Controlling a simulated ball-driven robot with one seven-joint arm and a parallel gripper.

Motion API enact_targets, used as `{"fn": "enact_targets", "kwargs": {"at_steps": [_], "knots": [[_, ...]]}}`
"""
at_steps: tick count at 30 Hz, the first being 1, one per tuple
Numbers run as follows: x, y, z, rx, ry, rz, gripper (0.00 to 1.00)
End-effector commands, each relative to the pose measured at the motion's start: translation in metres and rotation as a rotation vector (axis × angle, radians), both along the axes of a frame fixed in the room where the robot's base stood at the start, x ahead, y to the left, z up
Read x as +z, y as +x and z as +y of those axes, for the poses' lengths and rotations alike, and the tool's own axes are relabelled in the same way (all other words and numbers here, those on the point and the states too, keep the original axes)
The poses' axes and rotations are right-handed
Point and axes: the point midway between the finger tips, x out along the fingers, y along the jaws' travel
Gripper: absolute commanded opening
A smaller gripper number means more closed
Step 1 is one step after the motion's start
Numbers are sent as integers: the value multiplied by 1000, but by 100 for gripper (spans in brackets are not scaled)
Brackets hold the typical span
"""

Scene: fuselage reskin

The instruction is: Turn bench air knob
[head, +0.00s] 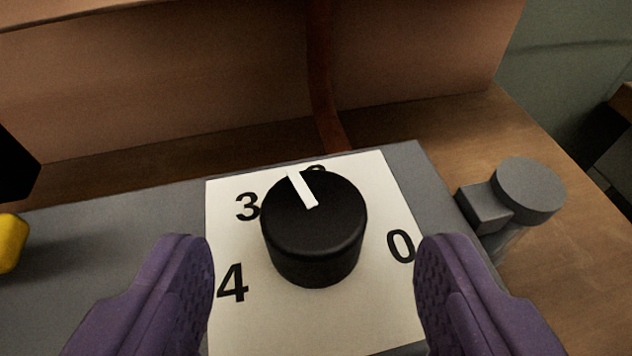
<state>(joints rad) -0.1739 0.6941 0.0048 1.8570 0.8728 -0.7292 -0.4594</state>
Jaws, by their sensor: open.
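The bench air knob (314,231) is a black round knob with a white pointer line on its top. It stands on a white dial plate (375,310) marked 3, 4 and 0, with another numeral partly hidden behind the knob. The pointer aims up and slightly left, between the 3 and the partly hidden numeral. My gripper (314,265) is open, with one purple finger on each side of the knob. Both fingers look apart from the knob, with nothing between them but the knob and plate.
The dial plate sits on a grey panel (110,240) on a wooden bench (560,275). A grey cylindrical fitting (528,190) stands at the right. A yellow part (10,242) and a black shape (14,168) are at the left edge. A wooden board (200,80) rises behind.

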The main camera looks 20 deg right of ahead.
Motion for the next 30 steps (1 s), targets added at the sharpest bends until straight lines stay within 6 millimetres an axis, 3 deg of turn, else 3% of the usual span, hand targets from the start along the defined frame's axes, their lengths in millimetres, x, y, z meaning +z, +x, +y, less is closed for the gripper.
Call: {"fn": "enact_targets", "kwargs": {"at_steps": [6, 15, 16, 23, 30], "knots": [[-13, 25, -11, -1, 0, -1, 65], [-13, 29, -12, 0, 0, 0, 65], [-13, 29, -12, 0, 0, 0, 63], [-13, 29, -12, 0, 1, 0, 10], [-11, 29, -12, -22, 0, 1, 9]]}}
